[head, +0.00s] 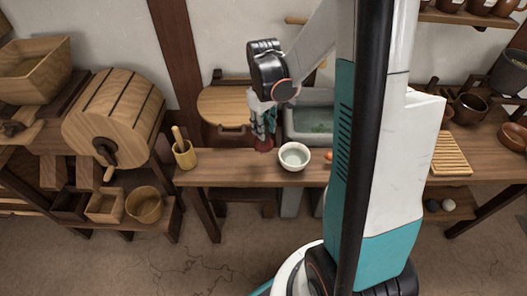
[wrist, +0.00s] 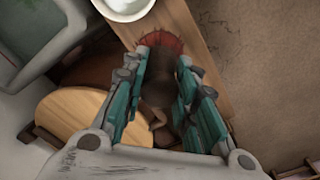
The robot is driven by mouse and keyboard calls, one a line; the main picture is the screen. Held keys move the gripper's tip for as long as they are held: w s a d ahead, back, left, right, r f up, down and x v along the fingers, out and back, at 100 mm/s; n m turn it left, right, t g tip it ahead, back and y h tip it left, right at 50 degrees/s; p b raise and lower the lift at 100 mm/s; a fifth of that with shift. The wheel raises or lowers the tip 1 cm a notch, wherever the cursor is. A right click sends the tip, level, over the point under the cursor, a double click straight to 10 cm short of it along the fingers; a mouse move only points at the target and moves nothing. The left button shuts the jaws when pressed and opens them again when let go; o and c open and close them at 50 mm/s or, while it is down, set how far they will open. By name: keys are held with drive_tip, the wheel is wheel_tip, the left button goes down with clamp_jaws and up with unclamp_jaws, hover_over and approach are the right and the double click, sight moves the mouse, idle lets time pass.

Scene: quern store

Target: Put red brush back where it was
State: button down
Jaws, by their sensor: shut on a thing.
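My gripper (head: 263,138) is over the wooden bench (head: 228,170), left of the white bowl (head: 294,156). It is shut on the red brush (head: 263,146), whose red end shows below the fingers. In the wrist view, the red brush (wrist: 161,42) shows between and just beyond the teal fingertips (wrist: 164,72), in front of the bench plank. The fingers hide part of it. I cannot tell whether its red end touches the bench. The white bowl also shows in the wrist view (wrist: 126,8), close to the brush.
A yellowish pot with a wooden tool (head: 185,154) stands at the bench's left end. A stone trough (head: 308,127) and a round wooden board (head: 222,106) lie behind. A small orange thing (head: 329,155) sits right of the bowl. A slatted wooden rack (head: 450,154) lies further right.

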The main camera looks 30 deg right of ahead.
sight(264, 147)
wheel_tip(264, 147, down, 10)
drive_tip(key=b, duration=0.3)
idle(0.3)
drive_tip(key=c, duration=1.3)
unclamp_jaws()
drive_tip(key=shift+f, duration=0.1)
wheel_tip(264, 147, up, 12)
drive_tip(key=p, duration=0.4)
drive_tip(key=shift+r+p, duration=0.2)
drive_tip(key=shift+p, duration=0.2)
